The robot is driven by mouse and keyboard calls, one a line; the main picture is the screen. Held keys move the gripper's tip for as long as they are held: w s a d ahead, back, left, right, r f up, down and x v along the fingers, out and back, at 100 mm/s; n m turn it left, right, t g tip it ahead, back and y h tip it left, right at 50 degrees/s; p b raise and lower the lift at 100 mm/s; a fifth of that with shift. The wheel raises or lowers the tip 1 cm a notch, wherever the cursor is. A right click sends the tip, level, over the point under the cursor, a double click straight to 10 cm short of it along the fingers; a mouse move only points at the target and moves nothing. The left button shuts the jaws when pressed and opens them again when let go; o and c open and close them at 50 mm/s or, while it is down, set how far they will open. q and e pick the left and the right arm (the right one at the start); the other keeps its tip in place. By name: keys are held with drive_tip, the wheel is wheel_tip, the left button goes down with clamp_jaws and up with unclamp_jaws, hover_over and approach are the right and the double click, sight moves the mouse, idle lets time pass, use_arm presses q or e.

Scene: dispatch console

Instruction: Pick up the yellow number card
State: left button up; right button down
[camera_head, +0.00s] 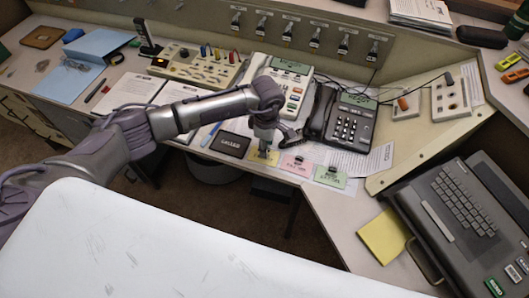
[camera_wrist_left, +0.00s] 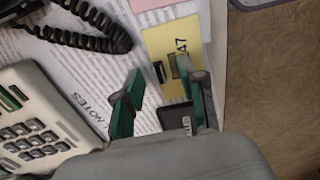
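The yellow number card (camera_head: 257,160) lies flat on the desk near its front edge, partly hidden under my left gripper (camera_head: 264,148). In the left wrist view the yellow card (camera_wrist_left: 163,42) shows the digits "47", with a small dark clip at its edge. My left gripper (camera_wrist_left: 158,68) is open there, its two green-padded fingers spread apart. One finger overlaps the card in the picture and the other is off to its side over the white paper. I cannot tell whether the fingers touch the card. My right gripper is not in view.
A pink card (camera_head: 295,166) and a green card (camera_head: 331,177) lie to the right. A beige phone (camera_head: 290,85) and dark phone (camera_head: 350,122) stand behind. The desk's front edge is close.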

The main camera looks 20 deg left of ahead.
use_arm(q)
clamp_jaws()
